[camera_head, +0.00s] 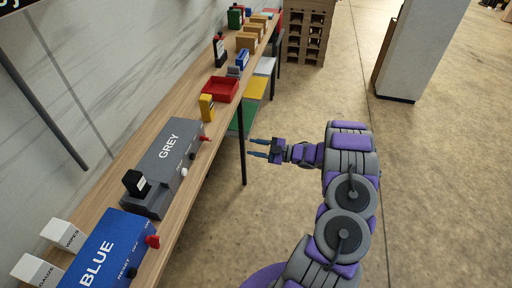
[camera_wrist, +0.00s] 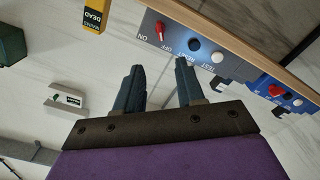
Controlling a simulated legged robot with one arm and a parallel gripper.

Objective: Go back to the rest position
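My gripper (camera_head: 252,147) is held out to the left over open floor, beside the front edge of the long wooden shelf (camera_head: 205,170). Its two dark blue fingers are apart with nothing between them. In the wrist view my gripper (camera_wrist: 158,65) also shows a clear gap between the fingers. My purple and grey arm is bent at the right, reaching up from the bottom of the head view and then left.
The shelf holds a blue box (camera_head: 104,250), a grey box (camera_head: 166,151) with switches, a yellow block (camera_head: 206,106) and a red tray (camera_head: 235,88). A dark shelf leg (camera_head: 242,140) stands near my gripper. Pallets (camera_head: 306,38) and a pillar (camera_head: 412,50) stand farther off. Floor at right is clear.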

